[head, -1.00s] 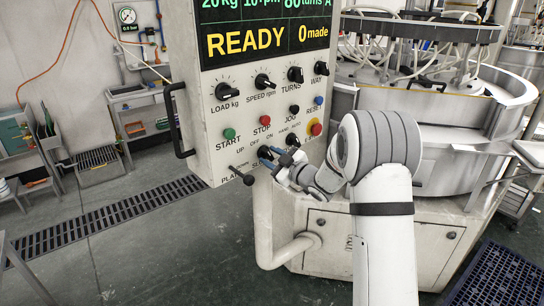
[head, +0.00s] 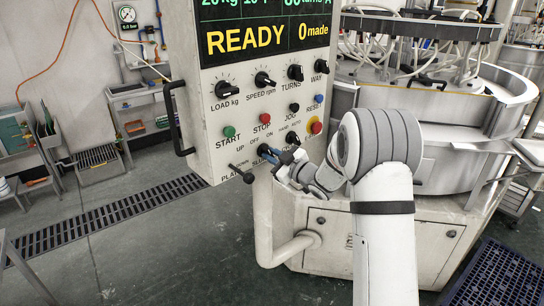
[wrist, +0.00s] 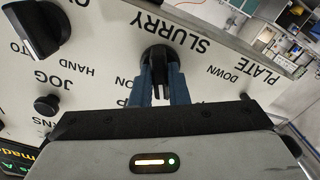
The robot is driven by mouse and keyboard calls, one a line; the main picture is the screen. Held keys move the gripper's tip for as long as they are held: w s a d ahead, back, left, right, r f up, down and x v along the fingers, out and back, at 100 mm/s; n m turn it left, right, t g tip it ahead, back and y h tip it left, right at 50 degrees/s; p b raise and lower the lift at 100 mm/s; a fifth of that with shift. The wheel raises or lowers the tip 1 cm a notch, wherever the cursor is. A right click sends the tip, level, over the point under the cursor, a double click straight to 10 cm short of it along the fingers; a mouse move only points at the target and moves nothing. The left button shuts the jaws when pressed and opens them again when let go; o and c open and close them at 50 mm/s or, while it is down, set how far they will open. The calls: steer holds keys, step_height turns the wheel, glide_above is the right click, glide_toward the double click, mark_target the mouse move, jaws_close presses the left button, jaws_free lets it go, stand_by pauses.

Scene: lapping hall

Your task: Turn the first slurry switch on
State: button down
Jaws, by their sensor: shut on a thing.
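The slurry switch is a black rotary knob (wrist: 158,58) beside the word SLURRY on the white control panel (head: 205,150). In the head view the knob (head: 263,150) shows partly, below the STOP button, with OFF and ON printed above it. My gripper (wrist: 161,88) has its two blue fingers closed on both sides of the knob's ridge. In the head view my gripper (head: 268,157) reaches the panel from the lower right. The ridge runs roughly up and down in the wrist view. My gripper hides the print beyond it, so I cannot tell which mark the knob points to.
Close by are the plate lever (head: 240,173), the hand/auto knob (head: 292,138) and the red stop mushroom button (head: 316,127). The display (head: 262,35) reads READY. A black handle (head: 175,118) sticks out at the panel's left. The lapping machine (head: 430,115) stands behind right.

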steer(key=m, duration=0.5)
steer(key=shift+m, duration=0.3)
steer(key=m, duration=0.5)
steer(key=shift+m+p, duration=0.3)
steer(key=shift+p, duration=0.05)
steer(key=c, duration=1.4)
jaws_free()
steer(key=b+v, duration=0.2)
steer(key=v, duration=0.5)
steer(key=shift+s+d, duration=0.25)
steer(key=shift+s, duration=0.05)
